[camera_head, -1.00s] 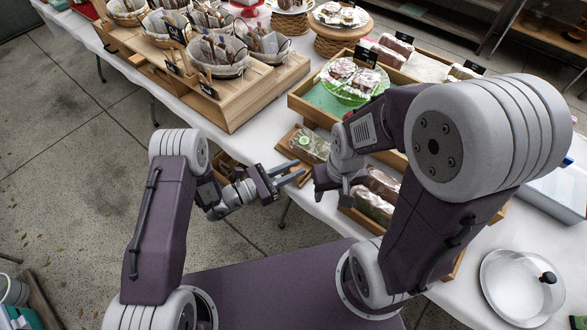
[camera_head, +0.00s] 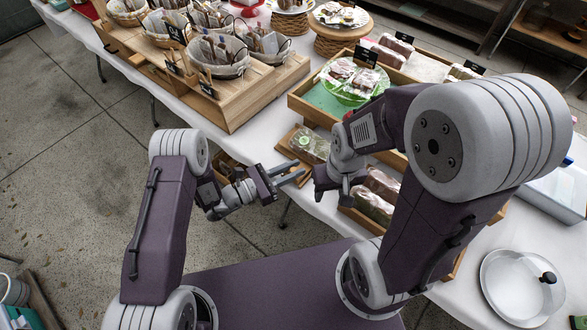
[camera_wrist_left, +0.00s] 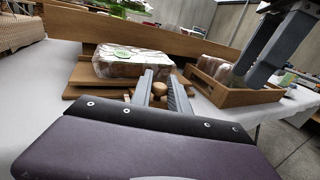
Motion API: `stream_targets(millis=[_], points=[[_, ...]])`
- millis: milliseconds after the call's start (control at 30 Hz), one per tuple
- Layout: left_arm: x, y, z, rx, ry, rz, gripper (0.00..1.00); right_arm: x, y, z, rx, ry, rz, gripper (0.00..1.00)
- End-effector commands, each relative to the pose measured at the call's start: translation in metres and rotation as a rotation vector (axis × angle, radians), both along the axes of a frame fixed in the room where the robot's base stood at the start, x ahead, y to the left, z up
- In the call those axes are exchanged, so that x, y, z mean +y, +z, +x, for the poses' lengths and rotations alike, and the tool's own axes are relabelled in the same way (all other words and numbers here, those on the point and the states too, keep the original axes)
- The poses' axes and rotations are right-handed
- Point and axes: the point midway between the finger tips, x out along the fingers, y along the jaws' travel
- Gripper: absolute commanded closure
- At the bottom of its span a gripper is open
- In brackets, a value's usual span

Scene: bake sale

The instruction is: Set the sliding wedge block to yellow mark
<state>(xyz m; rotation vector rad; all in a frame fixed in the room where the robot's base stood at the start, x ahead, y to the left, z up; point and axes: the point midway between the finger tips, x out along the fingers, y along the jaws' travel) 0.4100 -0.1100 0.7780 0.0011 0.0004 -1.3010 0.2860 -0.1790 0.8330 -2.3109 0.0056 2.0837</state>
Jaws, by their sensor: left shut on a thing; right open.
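A packaged loaf (camera_wrist_left: 130,63) lies on a wooden board stand (camera_wrist_left: 88,75) at the table's front edge. The loaf (camera_head: 309,144) and stand (camera_head: 291,162) also show in the head view. My left gripper (camera_head: 295,173) is beside the stand. In the left wrist view its fingers (camera_wrist_left: 161,90) are shut on a small round wooden knob (camera_wrist_left: 158,89) in front of the stand. The wedge block itself is mostly hidden, and I cannot make out a yellow mark. My right gripper (camera_head: 336,190) is open and empty, apart from the stand, above the table edge.
A wooden crate (camera_wrist_left: 235,97) with wrapped loaves stands right of the stand. A larger wooden tray (camera_head: 302,104) with a green plate is behind it, and a basket riser (camera_head: 232,110) is at the left. A clear dome lid (camera_head: 515,285) lies at the right.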

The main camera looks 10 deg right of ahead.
Motion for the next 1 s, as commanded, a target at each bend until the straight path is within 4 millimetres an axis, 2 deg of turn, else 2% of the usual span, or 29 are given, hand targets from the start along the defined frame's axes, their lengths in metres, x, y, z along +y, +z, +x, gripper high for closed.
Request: stream_targets(millis=[167,400,633,667,700,1000], points=[[0.000,-0.001,0.000,0.001,0.000,0.002,1.00,0.000,-0.001,0.000,0.000,0.000,0.000,0.51],[-0.019,-0.001,0.014,-0.001,-0.002,-0.001,1.00,0.000,-0.008,0.000,0.000,0.000,0.000,0.51],[-0.018,0.000,0.014,0.001,0.000,0.000,1.00,0.000,-0.007,0.000,0.000,0.000,0.000,0.51],[-0.018,0.000,0.014,0.001,0.000,0.001,0.70,0.000,-0.007,0.000,0.000,0.000,0.000,0.51],[-0.018,0.000,0.014,0.001,0.000,0.000,0.59,0.000,-0.007,0.000,0.000,0.000,0.000,0.51],[-0.017,0.000,0.014,0.001,0.000,0.000,0.59,0.000,-0.007,0.000,0.000,0.000,0.000,0.51]])
